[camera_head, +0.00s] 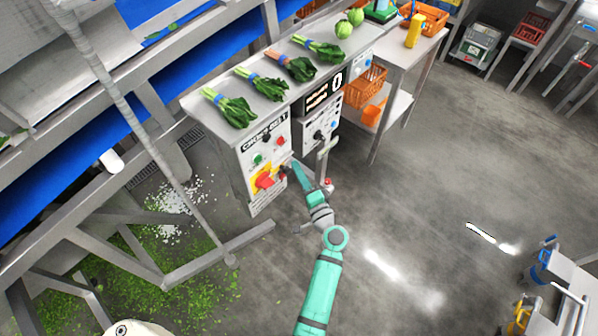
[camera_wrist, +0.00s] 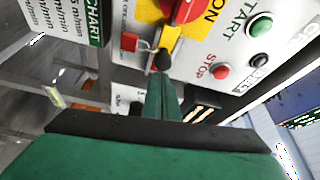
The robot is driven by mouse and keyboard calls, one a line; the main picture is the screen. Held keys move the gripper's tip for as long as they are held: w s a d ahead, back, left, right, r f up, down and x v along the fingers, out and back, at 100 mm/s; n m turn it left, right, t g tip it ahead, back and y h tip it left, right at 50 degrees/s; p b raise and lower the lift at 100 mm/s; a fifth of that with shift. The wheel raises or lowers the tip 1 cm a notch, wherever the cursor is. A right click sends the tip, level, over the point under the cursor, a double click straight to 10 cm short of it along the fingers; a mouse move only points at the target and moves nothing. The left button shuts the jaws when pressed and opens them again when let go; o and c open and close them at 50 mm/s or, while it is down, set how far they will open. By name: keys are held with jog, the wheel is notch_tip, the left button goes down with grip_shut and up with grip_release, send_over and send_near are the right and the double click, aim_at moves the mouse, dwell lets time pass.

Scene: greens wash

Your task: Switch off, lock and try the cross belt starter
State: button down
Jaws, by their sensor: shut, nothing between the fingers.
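The cross belt starter (camera_head: 248,184) is a light grey panel marked CROSS BELT 1 on the front of the bench. Its red rotary handle (camera_head: 264,180) sits on a yellow plate and also shows, cut off, at the top of the wrist view (camera_wrist: 182,8), near the word ON. A yellow tab (camera_wrist: 168,42) sticks out below it. A small red block with a thin loop (camera_wrist: 130,42) is beside the tab; I cannot tell if they are joined. Green START (camera_wrist: 260,26) and red STOP (camera_wrist: 220,71) buttons are alongside. My gripper (camera_wrist: 163,68) is shut and empty, close to the tab; contact is unclear.
Bunches of leafy greens (camera_head: 232,107) lie on the bench top. A second control box (camera_head: 318,130) adjoins the starter on the right. A side table (camera_head: 388,52) holds orange crates. A blue conveyor is left. The floor to the right is mostly clear.

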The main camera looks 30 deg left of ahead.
jog(key=s+d, duration=0.3)
jog(key=d, duration=0.6)
jog(key=shift+s+d, duration=0.2)
jog(key=shift+s, duration=0.2)
